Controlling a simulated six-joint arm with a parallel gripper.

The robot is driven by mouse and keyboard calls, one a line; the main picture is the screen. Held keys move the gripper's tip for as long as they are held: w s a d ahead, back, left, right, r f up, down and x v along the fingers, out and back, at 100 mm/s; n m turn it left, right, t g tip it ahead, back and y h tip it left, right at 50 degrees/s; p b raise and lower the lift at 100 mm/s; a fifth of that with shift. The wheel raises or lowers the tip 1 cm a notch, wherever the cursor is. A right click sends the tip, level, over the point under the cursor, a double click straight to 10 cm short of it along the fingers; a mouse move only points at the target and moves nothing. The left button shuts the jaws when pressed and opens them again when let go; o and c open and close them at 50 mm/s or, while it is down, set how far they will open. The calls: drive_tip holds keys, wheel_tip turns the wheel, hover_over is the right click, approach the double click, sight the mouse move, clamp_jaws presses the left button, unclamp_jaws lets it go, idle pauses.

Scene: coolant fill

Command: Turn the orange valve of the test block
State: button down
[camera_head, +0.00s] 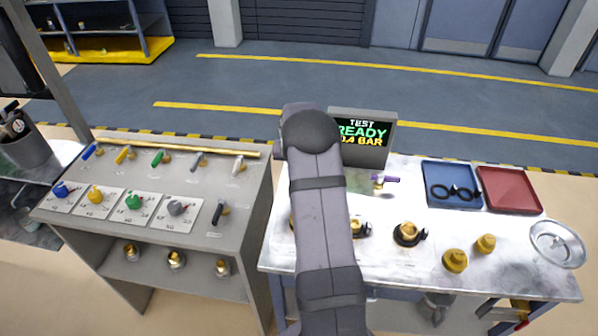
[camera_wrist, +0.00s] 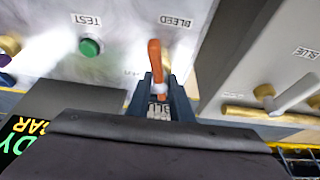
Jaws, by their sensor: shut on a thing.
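The orange valve (camera_wrist: 154,52) is a slim handle beside the BLEED label in the wrist view. It points up in the picture, and its lower end runs between the jaws. My gripper (camera_wrist: 159,84) is shut on this handle, one dark finger on each side. A green button (camera_wrist: 90,47) with the TEST label is to its left, apart from my fingers. In the head view my arm hides the gripper and the orange valve. The test display (camera_head: 361,136) there reads TEST READY and a bar figure that is partly covered.
A panel (camera_head: 258,185) with coloured levers and knobs stands left of my arm. A purple lever (camera_head: 386,180), brass fittings (camera_head: 455,260), a blue tray (camera_head: 452,200), a red tray (camera_head: 510,190) and a round dish (camera_head: 557,243) are on the right table. A white lever (camera_wrist: 296,92) is right of my gripper.

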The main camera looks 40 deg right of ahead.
drive_tip(key=m+b, duration=0.1)
drive_tip(key=f+m+b, duration=0.1)
drive_tip(key=b, duration=0.1)
drive_tip(key=shift+a+m+g+h, duration=0.25)
drive_tip(key=shift+m+g+h, duration=0.15)
drive_tip(key=shift+w+m+g+b, duration=0.1)
drive_tip(key=shift+m+g+b, duration=0.2)
drive_tip(key=shift+m+b, duration=0.7)
drive_tip(key=c, duration=2.3)
unclamp_jaws()
drive_tip(key=shift+d+r+m+g+h+b, duration=0.15)
drive_tip(key=shift+m+g+b, duration=0.3)
drive_tip(key=shift+m, duration=0.5)
drive_tip(key=shift+a+r+m+g+h+b, duration=0.15)
drive_tip(key=shift+m+g+b, duration=0.3)
drive_tip(key=shift+m, duration=0.5)
drive_tip(key=shift+o, duration=0.4)
drive_tip(key=shift+d+r, duration=0.1)
drive_tip(key=shift+d, duration=0.05)
drive_tip(key=o, duration=1)
drive_tip(key=shift+w, duration=0.1)
drive_tip(key=shift+r, duration=0.1)
drive_tip(key=b+v, duration=0.2)
drive_tip(key=v, duration=0.5)
